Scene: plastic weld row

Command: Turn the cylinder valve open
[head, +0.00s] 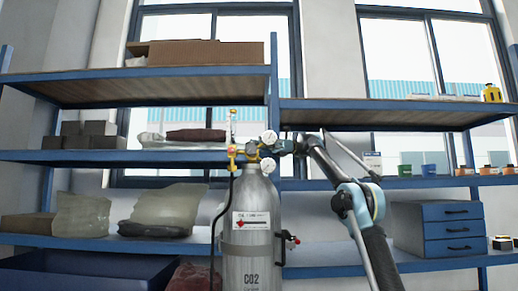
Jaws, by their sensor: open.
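A grey gas cylinder (246,215) marked CO2 stands upright in the middle of the head view. On its top is a brass valve (250,152) with a regulator and two round gauges (268,166). My gripper (277,147) comes in from the right at the height of the valve. It is open, with its fingers close to the right side of the valve. Whether they touch it, or sit around its handle, I cannot tell. The valve's handle is not clearly seen and may be hidden behind the fingers.
A blue shelf rack (150,70) with boxes and bags stands behind the cylinder. A blue drawer unit (453,231) stands on the right shelf.

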